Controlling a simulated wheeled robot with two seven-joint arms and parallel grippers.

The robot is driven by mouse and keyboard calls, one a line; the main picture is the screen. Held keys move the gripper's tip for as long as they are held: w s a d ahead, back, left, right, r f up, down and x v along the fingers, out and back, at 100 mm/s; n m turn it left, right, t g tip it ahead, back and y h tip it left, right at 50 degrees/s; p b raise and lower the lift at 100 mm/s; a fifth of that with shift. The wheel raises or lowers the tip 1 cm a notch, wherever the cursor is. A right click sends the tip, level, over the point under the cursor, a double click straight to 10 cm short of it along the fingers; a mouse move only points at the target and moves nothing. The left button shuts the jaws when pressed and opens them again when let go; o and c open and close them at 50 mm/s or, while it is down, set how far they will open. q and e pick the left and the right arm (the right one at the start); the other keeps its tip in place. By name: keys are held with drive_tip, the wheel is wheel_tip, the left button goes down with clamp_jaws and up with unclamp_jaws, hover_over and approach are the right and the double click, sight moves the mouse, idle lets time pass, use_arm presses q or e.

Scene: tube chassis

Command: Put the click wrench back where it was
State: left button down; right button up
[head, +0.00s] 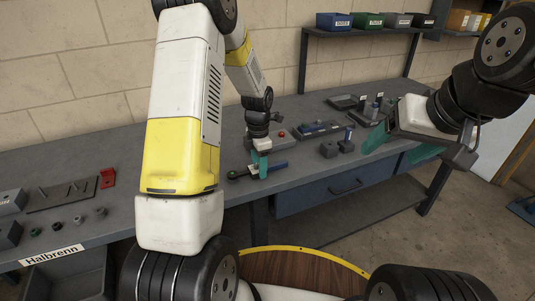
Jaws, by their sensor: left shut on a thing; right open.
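My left gripper (262,170) is low over the front part of the bench, its teal fingers pointing down. It is shut on a slim tool, apparently the click wrench (279,167).
The grey bench (150,150) has a blue drawer (335,192). A tray with a red button (282,134), dark blocks (337,147) and a red bracket (107,178) stand on it. Small bins (334,21) line the shelf. Bench space left of the wrench is partly hidden by my arm.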

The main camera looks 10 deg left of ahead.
use_arm(q)
drive_tip(key=c, duration=0.7)
unclamp_jaws()
drive_tip(key=shift+f, duration=0.1)
drive_tip(key=shift+o, duration=0.2)
drive_tip(key=s+r+m+t, duration=0.1)
drive_tip(key=s+r+m, duration=0.15)
drive_tip(key=r, duration=0.75)
drive_tip(key=s+r+m, duration=0.2)
drive_tip(key=r+m, duration=0.1)
drive_tip(key=r, duration=0.7)
drive_tip(key=s+d+r+m+t+h, duration=0.1)
drive_tip(key=s+r+m, duration=0.3)
drive_tip(key=s+m, duration=0.6)
drive_tip(key=s+d+r+m+t+h, duration=0.1)
drive_tip(key=s+r+m+t, duration=0.3)
drive_tip(key=s+m, duration=0.5)
drive_tip(key=shift+s+m, duration=0.4)
drive_tip(key=shift+m, duration=0.05)
drive_tip(key=shift+d, duration=0.1)
